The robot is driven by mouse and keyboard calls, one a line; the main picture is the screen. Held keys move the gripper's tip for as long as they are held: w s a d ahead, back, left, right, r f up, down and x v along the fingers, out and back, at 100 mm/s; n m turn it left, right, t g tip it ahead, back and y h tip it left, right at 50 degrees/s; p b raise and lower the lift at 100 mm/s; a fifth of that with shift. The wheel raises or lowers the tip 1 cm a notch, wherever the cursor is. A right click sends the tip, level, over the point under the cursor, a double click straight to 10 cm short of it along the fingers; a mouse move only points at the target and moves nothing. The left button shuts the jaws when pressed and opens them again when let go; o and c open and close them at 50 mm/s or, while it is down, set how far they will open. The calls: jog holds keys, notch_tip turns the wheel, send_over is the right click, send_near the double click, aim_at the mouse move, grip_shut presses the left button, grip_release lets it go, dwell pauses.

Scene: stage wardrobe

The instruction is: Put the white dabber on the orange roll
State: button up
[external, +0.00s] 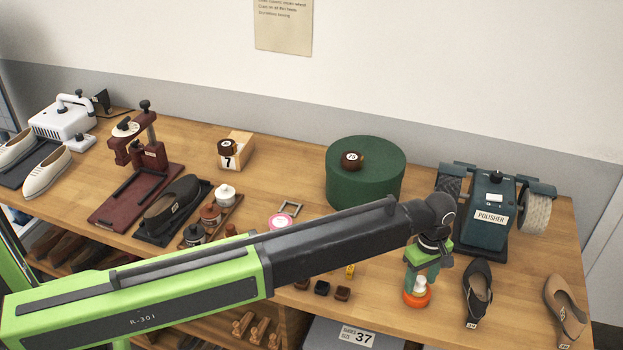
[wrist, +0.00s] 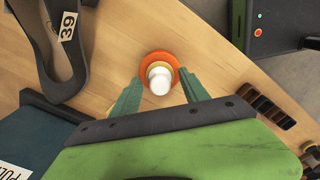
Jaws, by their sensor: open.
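The white dabber (wrist: 160,83) stands upright on the orange roll (wrist: 157,57), with a cream lower part showing below its white top. In the external view the dabber (external: 420,284) sits on the orange roll (external: 416,300) near the table's front edge. My gripper (external: 421,276) is open, pointing down, with its green fingers on either side of the dabber. In the wrist view my gripper (wrist: 159,79) has a finger to the left and right of the dabber; whether either touches it I cannot tell.
A black shoe (external: 479,291) and a tan shoe (external: 565,308) stand to the right, with the polisher (external: 487,217) behind them. A green drum (external: 365,180) stands at the back. Small dark blocks (external: 322,288) lie left of the roll. Bare tabletop lies behind the roll.

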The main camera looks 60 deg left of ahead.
aim_at(421, 279)
notch_tip(421, 279, up, 12)
jog(key=r+p, duration=0.1)
jog(key=p, duration=1.2)
jog(key=s+a+m, duration=0.2)
jog(key=s+m, duration=0.7)
jog(key=s, duration=0.4)
jog(key=s+a+m, duration=0.2)
jog(key=s+m, duration=0.7)
jog(key=s, duration=0.4)
jog(key=shift+a+f+b, duration=0.15)
jog(key=shift+f+b, duration=0.2)
